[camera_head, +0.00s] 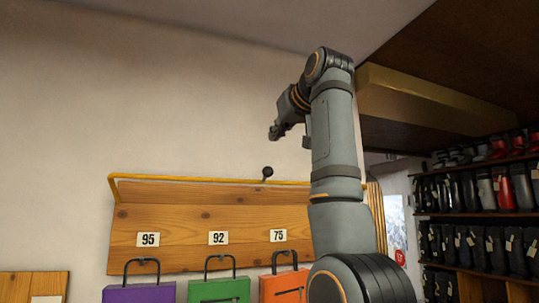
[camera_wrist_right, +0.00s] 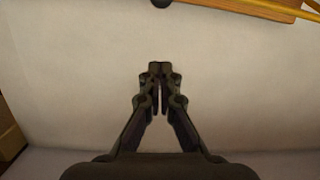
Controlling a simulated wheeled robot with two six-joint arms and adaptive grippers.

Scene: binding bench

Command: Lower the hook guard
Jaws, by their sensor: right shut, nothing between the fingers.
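The hook guard (camera_head: 200,180) is a thin yellow bar running along the top edge of a wooden board on the wall, well above the bags hanging below. A black ball knob (camera_head: 267,172) stands up from it, right of centre. In the right wrist view the guard (camera_wrist_right: 250,10) crosses the top right corner, and the knob (camera_wrist_right: 162,3) shows at the top edge. My right gripper (camera_head: 273,133) is above the knob, apart from it. Its fingers (camera_wrist_right: 160,72) are shut and empty in front of the bare wall. My left gripper is not in view.
The wooden board (camera_head: 160,217) bears tags 95, 92 and 75. Purple (camera_head: 139,293), green (camera_head: 219,290) and orange (camera_head: 284,287) bags hang below. A shelf of boots (camera_head: 490,190) stands at right, and a wooden beam (camera_head: 420,95) juts out above. The wall left of my arm is clear.

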